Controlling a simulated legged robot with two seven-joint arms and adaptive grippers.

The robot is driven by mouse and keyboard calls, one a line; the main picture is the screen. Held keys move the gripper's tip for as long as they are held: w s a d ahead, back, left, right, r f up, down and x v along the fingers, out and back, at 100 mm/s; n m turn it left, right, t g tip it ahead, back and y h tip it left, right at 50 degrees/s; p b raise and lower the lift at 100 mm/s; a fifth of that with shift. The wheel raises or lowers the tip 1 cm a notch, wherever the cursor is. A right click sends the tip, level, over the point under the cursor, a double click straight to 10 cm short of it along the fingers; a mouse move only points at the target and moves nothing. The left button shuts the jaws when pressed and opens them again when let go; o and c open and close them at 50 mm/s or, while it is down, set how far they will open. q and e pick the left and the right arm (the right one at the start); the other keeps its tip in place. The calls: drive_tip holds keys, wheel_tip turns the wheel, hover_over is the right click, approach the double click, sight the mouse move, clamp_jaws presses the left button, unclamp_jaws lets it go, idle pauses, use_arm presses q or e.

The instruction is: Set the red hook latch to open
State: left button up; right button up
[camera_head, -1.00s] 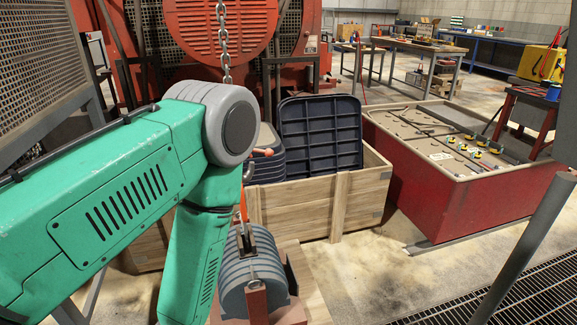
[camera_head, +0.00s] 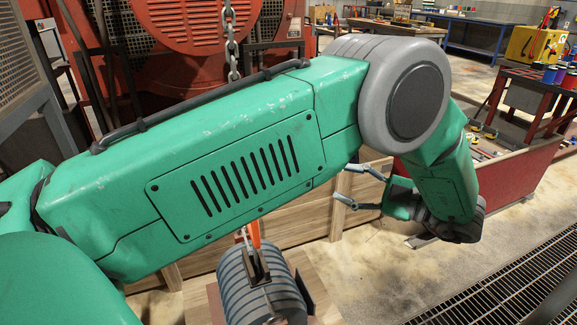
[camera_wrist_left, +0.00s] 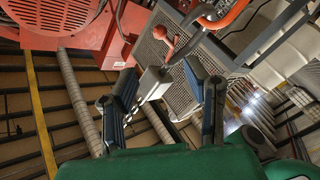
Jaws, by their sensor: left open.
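In the wrist view, the red hook (camera_wrist_left: 230,14) hangs near the top, with a curved metal edge. A red lever with a round knob (camera_wrist_left: 166,33) sits just left of and below it, beyond the fingertips. In the head view, only a short orange-red piece of the hook (camera_head: 254,232) shows below my left arm, which hides the rest. My left gripper (camera_head: 341,184) is open and empty, to the right of the hook. In the wrist view its fingers (camera_wrist_left: 159,67) stand apart, with a grey block (camera_wrist_left: 153,83) seen between them. My right gripper is not in view.
A chain (camera_head: 231,52) hangs behind my left arm. A grey ribbed cylinder (camera_head: 258,290) stands below the hook. A wooden crate (camera_head: 290,222) is behind, partly hidden by my arm. A red-sided bench (camera_head: 520,180) stands at right. The floor between is clear.

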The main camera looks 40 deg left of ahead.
use_arm(q)
drive_tip(key=x, duration=0.9)
drive_tip(key=f+x, duration=0.1)
drive_tip(key=x, duration=0.4)
drive_tip(key=shift+w, duration=0.25)
drive_tip(key=shift+s+r, duration=0.1)
drive_tip(key=shift+r, duration=0.05)
drive_tip(key=shift+s+d+r, duration=0.1)
drive_tip(key=shift+d+r, duration=0.15)
drive_tip(key=shift+d, duration=0.05)
drive_tip(key=shift+a+f, duration=0.15)
drive_tip(key=shift+a, duration=0.3)
drive_tip(key=shift+a+f, duration=0.2)
drive_tip(key=shift+a, duration=0.3)
clamp_jaws()
drive_tip(key=shift+d, duration=0.1)
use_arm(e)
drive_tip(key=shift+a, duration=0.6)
use_arm(q)
drive_tip(key=shift+d, duration=0.1)
